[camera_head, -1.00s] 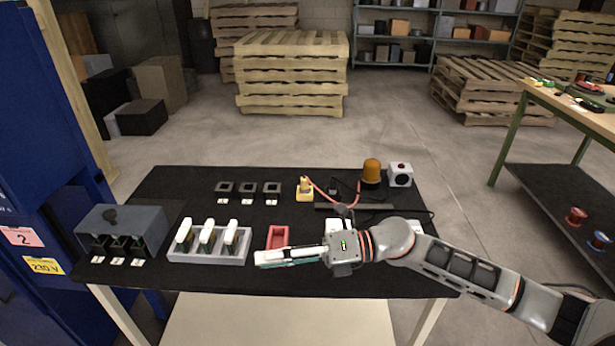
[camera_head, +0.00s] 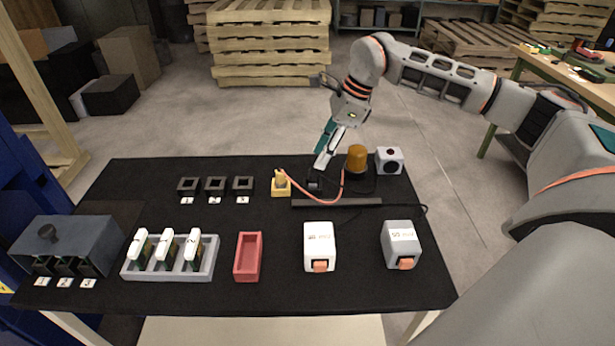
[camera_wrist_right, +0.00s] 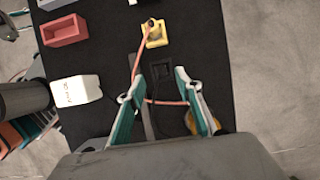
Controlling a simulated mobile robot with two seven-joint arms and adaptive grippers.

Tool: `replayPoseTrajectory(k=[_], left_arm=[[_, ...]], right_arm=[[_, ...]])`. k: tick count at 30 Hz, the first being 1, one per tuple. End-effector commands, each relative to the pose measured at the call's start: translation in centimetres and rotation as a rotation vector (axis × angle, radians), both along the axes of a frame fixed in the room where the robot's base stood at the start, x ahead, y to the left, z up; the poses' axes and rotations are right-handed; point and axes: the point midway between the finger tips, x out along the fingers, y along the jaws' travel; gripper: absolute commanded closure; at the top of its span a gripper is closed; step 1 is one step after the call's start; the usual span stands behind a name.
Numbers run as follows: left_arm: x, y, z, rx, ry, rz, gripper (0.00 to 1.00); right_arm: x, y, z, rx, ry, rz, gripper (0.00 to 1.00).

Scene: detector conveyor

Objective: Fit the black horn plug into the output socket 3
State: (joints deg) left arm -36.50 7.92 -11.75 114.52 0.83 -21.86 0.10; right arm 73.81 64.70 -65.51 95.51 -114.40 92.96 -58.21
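A small black block that looks like the horn plug (camera_head: 315,186) stands near the back edge of the black table top, right of the yellow plug. It also shows in the right wrist view (camera_wrist_right: 162,71). My right gripper (camera_head: 322,160) points down just above and behind it. In the right wrist view its teal fingers (camera_wrist_right: 152,85) are apart, with the block ahead between them and nothing held. Three black square sockets stand in a row to the left; the rightmost one, socket 3 (camera_head: 242,186), has an empty-looking opening. My left gripper is not in view.
A yellow plug (camera_head: 281,182) with an orange cable sits beside the black block. The amber beacon (camera_head: 357,158) and white horn box (camera_head: 389,160) stand close right of my gripper. A dark bar (camera_head: 335,203) lies in front. The red tray (camera_head: 248,256) and white box (camera_head: 320,246) are nearer.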

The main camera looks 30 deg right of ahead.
Motion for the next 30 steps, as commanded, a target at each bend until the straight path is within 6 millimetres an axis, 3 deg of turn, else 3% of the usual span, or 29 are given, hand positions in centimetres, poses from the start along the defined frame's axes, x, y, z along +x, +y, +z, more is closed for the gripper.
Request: replayPoseTrajectory(k=[16, 24, 28, 30], left_arm=[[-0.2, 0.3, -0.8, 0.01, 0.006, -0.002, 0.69], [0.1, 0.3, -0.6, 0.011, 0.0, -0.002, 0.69], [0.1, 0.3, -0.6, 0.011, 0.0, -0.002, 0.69], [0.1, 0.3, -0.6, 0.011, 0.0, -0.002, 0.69]], right_arm=[[1.2, 1.7, -6.1, 0.003, 0.004, 0.001, 0.65], [1.3, 1.9, -6.4, 0.004, 0.0, 0.0, 0.65], [1.3, 1.9, -6.4, 0.004, 0.0, 0.0, 0.96], [1.3, 1.9, -6.4, 0.004, 0.0, 0.0, 1.0]])
